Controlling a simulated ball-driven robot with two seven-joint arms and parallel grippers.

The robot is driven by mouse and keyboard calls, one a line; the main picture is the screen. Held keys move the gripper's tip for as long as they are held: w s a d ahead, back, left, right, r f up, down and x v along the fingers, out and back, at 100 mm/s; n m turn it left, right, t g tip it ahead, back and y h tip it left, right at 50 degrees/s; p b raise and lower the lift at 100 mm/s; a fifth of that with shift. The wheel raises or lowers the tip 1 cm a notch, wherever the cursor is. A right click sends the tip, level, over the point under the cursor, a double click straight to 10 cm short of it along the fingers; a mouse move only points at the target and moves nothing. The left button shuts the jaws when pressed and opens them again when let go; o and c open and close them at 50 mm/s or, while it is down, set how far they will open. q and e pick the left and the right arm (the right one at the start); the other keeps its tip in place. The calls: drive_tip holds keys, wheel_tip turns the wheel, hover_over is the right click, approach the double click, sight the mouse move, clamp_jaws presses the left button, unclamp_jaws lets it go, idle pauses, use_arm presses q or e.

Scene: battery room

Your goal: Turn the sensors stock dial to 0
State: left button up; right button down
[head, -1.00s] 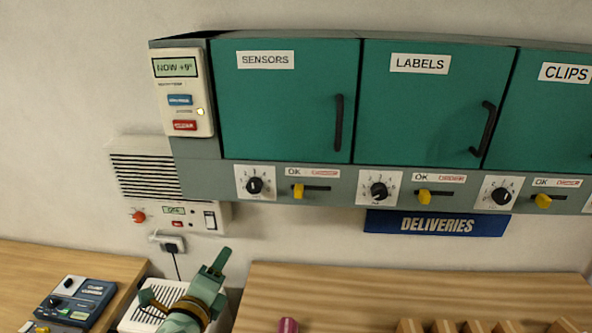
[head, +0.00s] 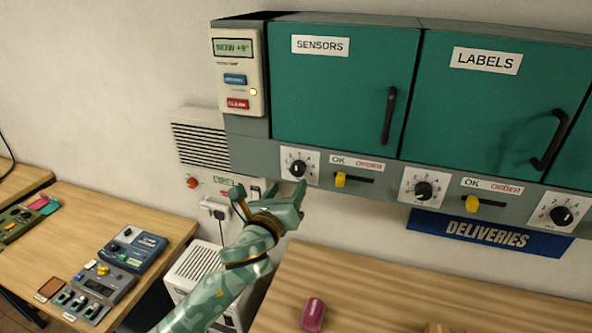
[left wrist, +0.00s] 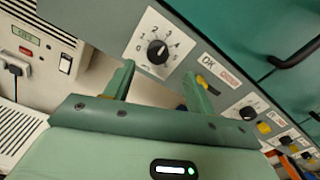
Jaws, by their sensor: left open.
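The sensors stock dial (head: 298,168) is a black knob on a white numbered plate, below the green SENSORS door (head: 345,90). In the left wrist view the dial (left wrist: 157,50) shows up close, just beyond the fingertips; I cannot clearly tell which number its pointer marks. My left gripper (head: 269,190) is open and empty, just below and left of the dial in the head view. In the left wrist view its two fingers (left wrist: 158,73) reach toward the dial's lower edge, with the knob above the gap between them. My right gripper is not in view.
A yellow OK/ORDER slider (head: 340,180) sits right of the dial, and the labels dial (head: 423,190) farther along. A wall box with a red button (head: 192,182) is left of the gripper. Below are a wooden bench (head: 380,300) and a magenta object (head: 313,314).

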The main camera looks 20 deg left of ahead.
sight(296, 171)
use_arm(q)
drive_tip(key=w, duration=0.6)
drive_tip(key=shift+a+p, duration=0.15)
drive_tip(key=shift+p, duration=0.2)
drive_tip(key=shift+w, duration=0.4)
drive_tip(key=c, duration=1)
